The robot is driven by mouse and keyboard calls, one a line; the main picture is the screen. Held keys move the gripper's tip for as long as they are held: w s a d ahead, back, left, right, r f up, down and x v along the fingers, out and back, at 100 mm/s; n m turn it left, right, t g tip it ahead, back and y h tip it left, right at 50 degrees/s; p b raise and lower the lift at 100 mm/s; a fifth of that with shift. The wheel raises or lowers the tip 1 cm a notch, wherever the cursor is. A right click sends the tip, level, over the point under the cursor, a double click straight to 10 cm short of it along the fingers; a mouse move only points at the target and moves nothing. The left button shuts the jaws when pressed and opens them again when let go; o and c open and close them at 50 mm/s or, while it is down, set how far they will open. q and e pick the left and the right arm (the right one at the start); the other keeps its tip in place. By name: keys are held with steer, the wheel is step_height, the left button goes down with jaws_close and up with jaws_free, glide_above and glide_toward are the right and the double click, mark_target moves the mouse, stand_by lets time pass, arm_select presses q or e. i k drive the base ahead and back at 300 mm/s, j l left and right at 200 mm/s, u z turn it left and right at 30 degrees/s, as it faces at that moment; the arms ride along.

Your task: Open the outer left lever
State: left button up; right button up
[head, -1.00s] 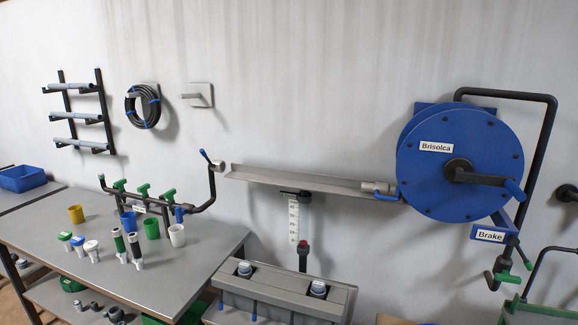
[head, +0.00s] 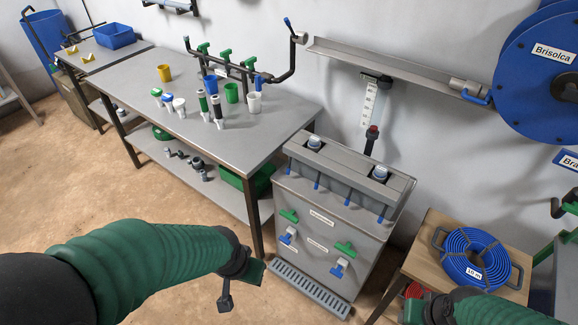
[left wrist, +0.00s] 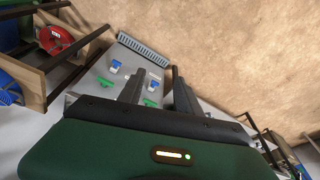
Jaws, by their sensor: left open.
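The pipe manifold on the grey bench carries three green levers: left (head: 203,48), middle (head: 224,54) and right (head: 250,65). The grey cabinet front has an upper-left green lever (head: 289,216) above a blue tap (head: 287,237), and a lower-right green lever (head: 346,249) above another blue tap (head: 337,268). Which lever counts as outer left I cannot tell. My left gripper (head: 240,286) is open and empty in front of the cabinet, touching no lever. In the left wrist view its spread fingers (left wrist: 158,75) point toward the cabinet. My right gripper (head: 428,308) is at the lower right, its jaws unclear.
Cups and bottles stand on the bench (head: 150,105). A drip grate (head: 305,287) juts from the cabinet's foot. A wooden stand (head: 432,222) with a coiled blue hose (head: 468,255) is to its right. The floor (head: 80,195) in front of the bench is clear.

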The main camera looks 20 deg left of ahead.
mark_target(288, 171)
steer(key=i+j+u, duration=0.25)
steer(key=i, duration=0.25)
steer(key=i+u, duration=0.2)
steer(key=i, duration=0.25)
